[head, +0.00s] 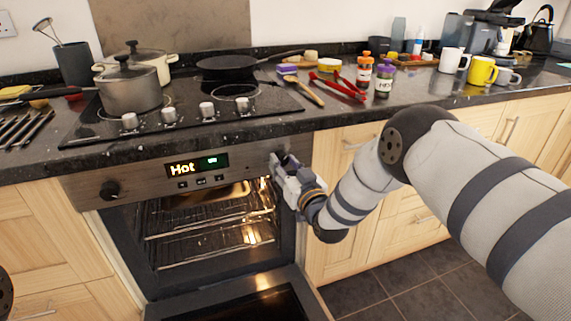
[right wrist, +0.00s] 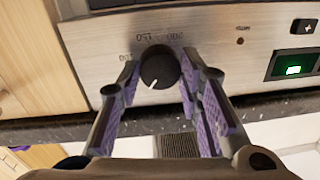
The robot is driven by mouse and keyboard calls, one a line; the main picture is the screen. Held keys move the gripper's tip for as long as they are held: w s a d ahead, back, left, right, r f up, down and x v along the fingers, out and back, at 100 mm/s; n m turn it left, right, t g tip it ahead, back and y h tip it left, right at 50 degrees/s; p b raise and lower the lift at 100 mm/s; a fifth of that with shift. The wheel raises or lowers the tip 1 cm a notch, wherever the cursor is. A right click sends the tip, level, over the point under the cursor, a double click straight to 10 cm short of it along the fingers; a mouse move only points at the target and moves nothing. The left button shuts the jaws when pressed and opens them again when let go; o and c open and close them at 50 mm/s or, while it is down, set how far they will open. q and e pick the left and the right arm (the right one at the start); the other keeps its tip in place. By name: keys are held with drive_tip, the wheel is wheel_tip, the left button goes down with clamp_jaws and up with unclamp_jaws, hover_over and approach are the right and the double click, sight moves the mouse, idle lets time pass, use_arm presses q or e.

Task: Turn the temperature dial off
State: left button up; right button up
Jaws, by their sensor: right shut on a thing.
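The oven's control panel (head: 140,178) has a lit display (head: 197,165) reading "Hot" with a green sign beside it. My right gripper (head: 284,168) is at the panel's right end, and its arm comes in from the right. In the right wrist view the dark round temperature dial (right wrist: 158,72) sits between the purple-padded fingers, shut on its sides. The numbers around it appear upside down, and its white mark points to the lower left there. In the head view the gripper mostly hides this dial. My left gripper is not in view.
The oven door (head: 235,300) hangs open below, with lit racks (head: 210,235) inside. Pots (head: 131,88) and a pan (head: 232,64) stand on the hob. Jars (head: 384,80) and mugs (head: 482,71) stand on the right counter.

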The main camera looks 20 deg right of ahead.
drive_tip(key=n, duration=0.4)
drive_tip(key=shift+r, duration=0.15)
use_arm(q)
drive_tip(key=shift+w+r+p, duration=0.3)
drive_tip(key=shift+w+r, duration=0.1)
use_arm(e)
drive_tip(key=shift+n+g, duration=0.3)
drive_tip(key=shift+n, duration=1.7)
drive_tip(key=o, duration=1.2)
drive_tip(key=shift+c, duration=0.2)
drive_tip(key=s+d, duration=0.1)
drive_tip(key=s, duration=1.1)
drive_tip(key=shift+r, duration=0.15)
